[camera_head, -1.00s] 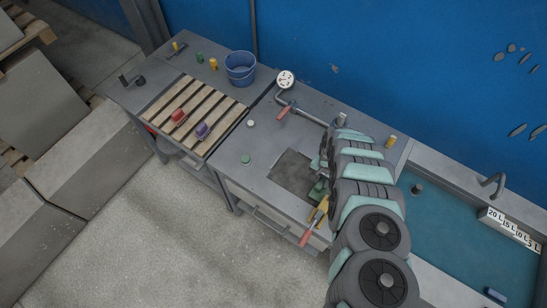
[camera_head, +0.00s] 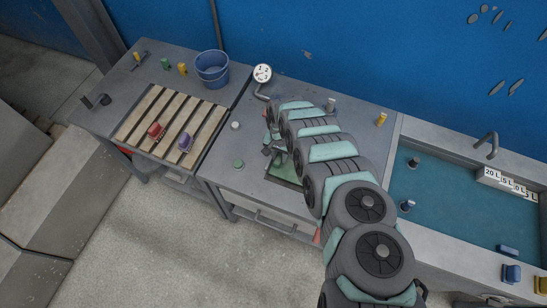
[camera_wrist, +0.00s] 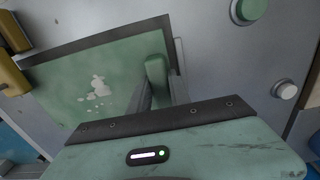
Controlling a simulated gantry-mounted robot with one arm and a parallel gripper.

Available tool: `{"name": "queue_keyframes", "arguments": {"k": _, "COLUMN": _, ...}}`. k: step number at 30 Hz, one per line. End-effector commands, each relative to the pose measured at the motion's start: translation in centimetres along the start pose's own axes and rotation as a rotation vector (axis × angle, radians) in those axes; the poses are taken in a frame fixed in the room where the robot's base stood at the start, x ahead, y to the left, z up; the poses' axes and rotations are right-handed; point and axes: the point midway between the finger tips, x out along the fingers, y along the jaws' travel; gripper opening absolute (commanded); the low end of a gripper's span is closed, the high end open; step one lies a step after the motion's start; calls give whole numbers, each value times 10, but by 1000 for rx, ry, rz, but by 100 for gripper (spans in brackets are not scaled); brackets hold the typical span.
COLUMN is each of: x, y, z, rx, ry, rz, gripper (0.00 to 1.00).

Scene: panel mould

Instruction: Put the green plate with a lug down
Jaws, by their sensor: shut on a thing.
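The green plate with a lug (camera_wrist: 75,95) is below my gripper in the wrist view, flat green with a pale worn patch. Its raised green lug (camera_wrist: 156,72) stands near its right side, between the dark fingers of my gripper (camera_wrist: 160,92), which is shut on it. A dark border shows along the plate's top and right sides. In the head view the plate (camera_head: 284,170) is over the dark square area of the grey bench, partly hidden by my arm. My gripper (camera_head: 274,146) is above it. I cannot tell whether the plate touches the bench.
A green disc (camera_head: 238,163) and a white knob (camera_head: 235,125) are left of the plate. A slatted pallet (camera_head: 172,120) holds a red and a purple piece. A blue bucket (camera_head: 212,68) stands behind it. A water basin (camera_head: 455,210) lies to the right.

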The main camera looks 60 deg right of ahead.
Motion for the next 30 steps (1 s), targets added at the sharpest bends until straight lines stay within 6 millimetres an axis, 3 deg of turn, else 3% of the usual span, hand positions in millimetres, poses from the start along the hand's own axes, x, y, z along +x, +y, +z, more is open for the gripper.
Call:
{"name": "queue_keyframes", "arguments": {"k": 2, "x": 16, "y": 1, "z": -1, "rx": 3, "ry": 2, "rz": -1, "gripper": 0}}
{"name": "queue_keyframes", "arguments": {"k": 15, "x": 18, "y": 1, "z": 0, "rx": 1, "ry": 0, "rz": 1, "gripper": 0}}
{"name": "queue_keyframes", "arguments": {"k": 16, "x": 18, "y": 1, "z": 0, "rx": 2, "ry": 0, "rz": 1, "gripper": 25}}
{"name": "queue_keyframes", "arguments": {"k": 23, "x": 18, "y": 1, "z": 0, "rx": 2, "ry": 0, "rz": 1, "gripper": 44}}
{"name": "queue_keyframes", "arguments": {"k": 30, "x": 18, "y": 1, "z": 0, "rx": 2, "ry": -1, "rz": 1, "gripper": 45}}
